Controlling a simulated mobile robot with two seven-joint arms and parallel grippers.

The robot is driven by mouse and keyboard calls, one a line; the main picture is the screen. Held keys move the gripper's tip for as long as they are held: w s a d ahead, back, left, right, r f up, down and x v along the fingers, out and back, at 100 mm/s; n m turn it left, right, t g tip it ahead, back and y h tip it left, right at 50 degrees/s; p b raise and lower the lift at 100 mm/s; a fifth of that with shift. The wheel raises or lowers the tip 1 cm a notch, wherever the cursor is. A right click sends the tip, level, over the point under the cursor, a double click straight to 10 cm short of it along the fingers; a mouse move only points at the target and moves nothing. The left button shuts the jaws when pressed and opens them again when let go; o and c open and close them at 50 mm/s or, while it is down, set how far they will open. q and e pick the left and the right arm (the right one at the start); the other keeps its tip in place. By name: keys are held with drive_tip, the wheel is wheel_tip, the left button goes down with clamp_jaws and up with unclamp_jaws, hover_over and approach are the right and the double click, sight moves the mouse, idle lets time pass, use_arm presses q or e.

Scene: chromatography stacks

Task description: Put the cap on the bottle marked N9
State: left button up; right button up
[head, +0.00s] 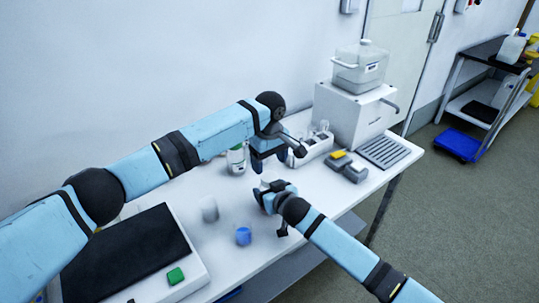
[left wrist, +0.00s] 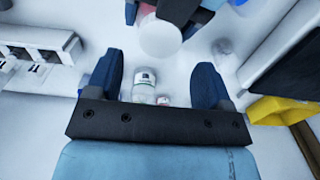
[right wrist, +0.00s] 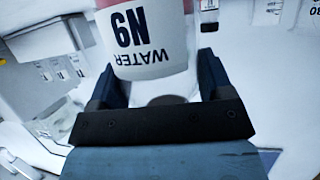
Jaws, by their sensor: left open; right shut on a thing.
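The bottle marked N9 (right wrist: 150,40) fills the upper part of the right wrist view, its label upside down with "WATER" and a pinkish band. My right gripper (head: 265,190) is shut on it above the table. A white round part (left wrist: 162,38), probably the bottle's end, shows by the right gripper in the left wrist view. My left gripper (left wrist: 160,95) is open and empty, above and near the right one. A blue cap-like piece (head: 243,236) and a green one (head: 175,275) are in the head view; which cap belongs to N9 I cannot tell.
A pale small cylinder (head: 209,209) stands on the white table. A black-topped device (head: 125,262) is at front left. A white instrument (head: 350,112) and a rack (head: 315,146) stand at the back right.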

sight(269, 176)
use_arm(q)
wheel_tip(269, 176, down, 6)
idle(0.4)
drive_tip(key=c, duration=0.9)
drive_tip(key=m, duration=0.3)
drive_tip(key=o, duration=1)
